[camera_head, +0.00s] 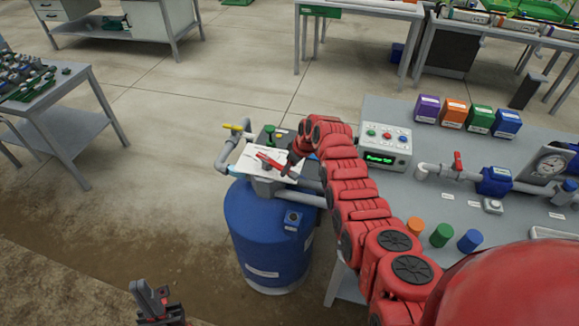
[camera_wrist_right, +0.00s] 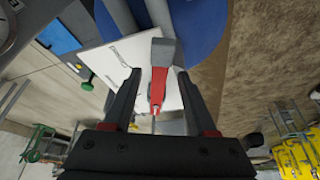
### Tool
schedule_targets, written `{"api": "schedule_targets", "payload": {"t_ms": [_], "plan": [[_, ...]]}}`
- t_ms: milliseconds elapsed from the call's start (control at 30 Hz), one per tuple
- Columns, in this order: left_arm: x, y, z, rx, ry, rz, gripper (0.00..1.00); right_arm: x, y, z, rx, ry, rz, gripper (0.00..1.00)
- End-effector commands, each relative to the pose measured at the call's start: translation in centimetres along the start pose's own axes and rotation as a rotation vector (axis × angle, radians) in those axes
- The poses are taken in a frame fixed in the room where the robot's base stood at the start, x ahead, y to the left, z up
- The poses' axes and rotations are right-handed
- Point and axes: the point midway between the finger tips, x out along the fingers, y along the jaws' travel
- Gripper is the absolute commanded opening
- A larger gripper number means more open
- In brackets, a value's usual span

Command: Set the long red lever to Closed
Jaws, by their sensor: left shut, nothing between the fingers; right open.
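The long red lever (camera_head: 270,161) sits over a white plate (camera_head: 246,163) with printed words, on top of the blue drum (camera_head: 262,232). In the right wrist view the lever (camera_wrist_right: 157,92) runs from a grey hub (camera_wrist_right: 163,50) down between the fingers. My right gripper (camera_wrist_right: 159,76) is open, one finger on each side of the lever; I cannot tell whether either touches it. The plate also shows in the wrist view (camera_wrist_right: 98,60), but its words are too small to read surely. My left gripper (camera_head: 155,300) is shut and empty, low at the left, away from the drum.
A yellow-handled valve (camera_head: 233,127) and a green knob (camera_head: 269,130) are close to the plate. On the grey bench (camera_head: 400,195) stand a control box (camera_head: 385,146) and a pipe with a short red handle (camera_head: 457,161). Floor left of the drum is clear.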

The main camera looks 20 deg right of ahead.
Motion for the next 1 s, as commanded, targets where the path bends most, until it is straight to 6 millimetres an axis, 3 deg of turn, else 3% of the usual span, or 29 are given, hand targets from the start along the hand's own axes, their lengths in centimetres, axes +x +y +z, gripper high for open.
{"api": "schedule_targets", "payload": {"t_ms": [500, 800, 1000], "plan": [[0.13, -0.01, -0.02, 0.000, 0.000, 0.000, 0.00, 0.76, 0.02, 0.07, 0.000, 0.000, 0.002, 0.57], [0.13, -0.01, -0.02, 0.000, 0.000, 0.000, 0.00, 0.75, 0.02, 0.06, 0.000, 0.000, 0.002, 0.04], [0.13, -0.01, -0.02, 0.000, 0.000, 0.000, 0.00, 0.75, 0.02, 0.06, 0.000, 0.000, 0.002, 0.00]]}}
